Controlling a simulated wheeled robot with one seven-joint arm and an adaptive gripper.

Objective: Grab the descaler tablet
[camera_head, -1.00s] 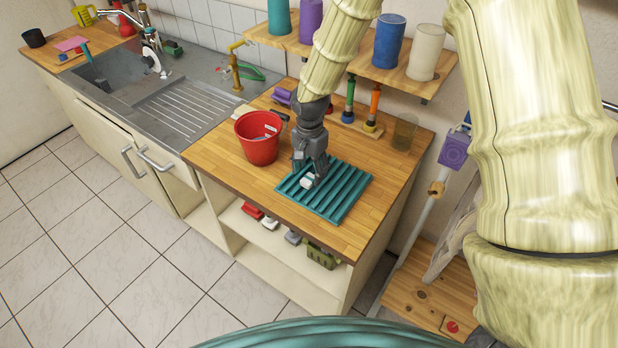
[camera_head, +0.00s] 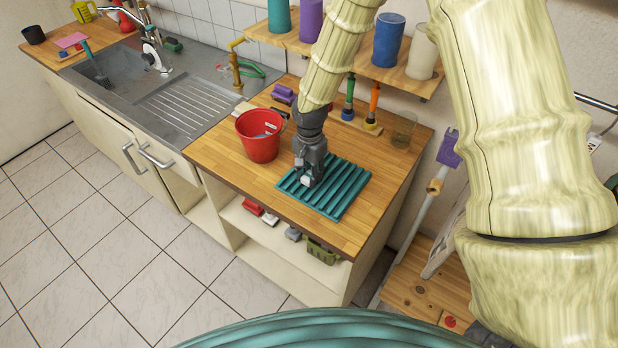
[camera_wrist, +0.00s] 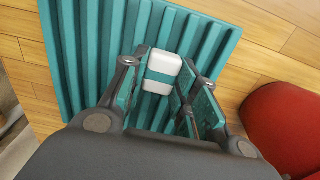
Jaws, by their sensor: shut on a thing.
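The descaler tablet, a small white block with a teal band, shows between my gripper's fingers in the wrist view (camera_wrist: 161,72). In the head view its white end (camera_head: 306,181) shows at the fingertips, partly hidden by them. My gripper (camera_head: 307,180) is shut on the tablet, pointing down at the left part of the teal ribbed mat (camera_head: 343,195). In the wrist view the fingers (camera_wrist: 163,90) stand on either side of the tablet. I cannot tell whether the tablet touches the mat's ribs.
A red bucket (camera_head: 258,147) stands just left of my gripper on the wooden worktop (camera_head: 215,158); it also shows in the wrist view (camera_wrist: 285,125). A clear cup (camera_head: 403,130) stands at the back right. A shelf with tumblers (camera_head: 388,42) hangs above. The worktop's front edge is close.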

